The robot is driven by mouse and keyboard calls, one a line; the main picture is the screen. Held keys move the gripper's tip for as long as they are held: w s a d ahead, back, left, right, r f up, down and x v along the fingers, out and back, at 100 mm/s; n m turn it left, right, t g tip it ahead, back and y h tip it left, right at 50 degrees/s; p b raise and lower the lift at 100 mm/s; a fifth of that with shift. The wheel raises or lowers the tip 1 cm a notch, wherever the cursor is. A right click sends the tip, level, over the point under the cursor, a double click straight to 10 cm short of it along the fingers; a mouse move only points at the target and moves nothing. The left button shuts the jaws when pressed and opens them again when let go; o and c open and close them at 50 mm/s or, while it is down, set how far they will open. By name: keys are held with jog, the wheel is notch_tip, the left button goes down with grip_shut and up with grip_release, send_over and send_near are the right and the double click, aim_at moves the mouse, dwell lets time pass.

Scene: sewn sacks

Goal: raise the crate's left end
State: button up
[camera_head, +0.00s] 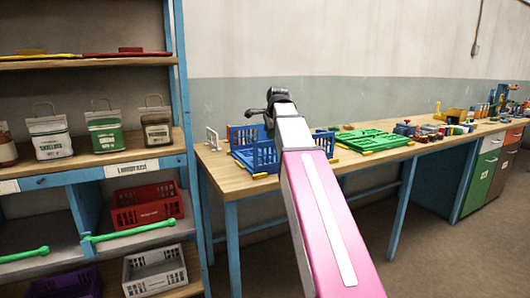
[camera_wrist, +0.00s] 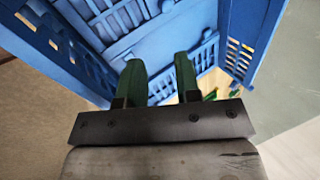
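A blue slatted crate (camera_head: 264,156) stands on the wooden bench, partly hidden behind my arm. In the wrist view the crate (camera_wrist: 105,25) fills the upper part, with slotted walls at left and right. My gripper (camera_wrist: 159,72) has two dark green fingers, set apart with a clear gap. They point towards the crate's inside, and nothing shows held between them. I cannot tell whether a finger touches the crate. In the head view my fingertips cannot be made out.
A green flat crate (camera_head: 372,140) lies to the right on the bench (camera_head: 235,183), with small coloured parts farther along. A white bracket (camera_head: 212,138) stands left of the blue crate.

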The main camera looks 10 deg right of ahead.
jog(key=shift+r, duration=0.1)
jog(key=v, duration=1.1)
jog(key=shift+s, duration=0.15)
dwell(0.3)
